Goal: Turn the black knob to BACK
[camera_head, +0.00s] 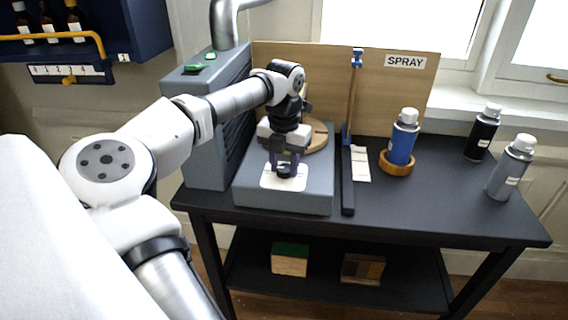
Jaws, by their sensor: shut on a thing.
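The black knob (285,172) stands on a white label plate (272,183) on the front part of a grey box (254,199) on the console. My gripper (284,166) points down over the plate and is shut on the knob, one finger on each side. The fingers and wrist cover most of the knob, so its pointing direction is hidden. The markings on the plate are too small to read, so I cannot tell which is BACK.
A round wooden disc (318,137) sits behind my gripper on the grey box. A tall grey unit (207,140) stands left. Right are an upright post (350,100), a blue spray can (402,140) in a wooden ring, a black can (482,135) and a grey can (508,170).

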